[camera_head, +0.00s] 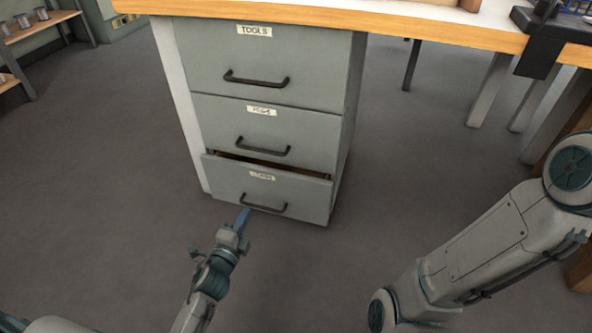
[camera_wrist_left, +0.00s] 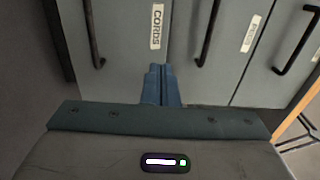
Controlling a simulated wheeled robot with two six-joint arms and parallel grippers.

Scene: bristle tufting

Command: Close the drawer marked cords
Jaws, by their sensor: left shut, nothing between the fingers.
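The drawer marked cords (camera_head: 232,188) is the bottom one of three in a grey cabinet under the bench. It stands slightly open, with a narrow dark gap along its top edge. Its label (camera_wrist_left: 157,27) reads CORDS in the left wrist view, and its black handle (camera_head: 264,208) is on its front. My left gripper (camera_head: 243,215) is shut and empty, with its blue fingers at the lower part of the drawer front, left of the handle. In the left wrist view the fingers (camera_wrist_left: 161,84) point at the front near the label; I cannot tell if they touch it. My right gripper is out of view.
The tools drawer (camera_head: 210,55) and the middle drawer (camera_head: 215,118) above look shut. The wooden bench top (camera_head: 400,27) overhangs the cabinet. My right arm fills the lower right. The grey floor (camera_head: 110,190) at the left is clear.

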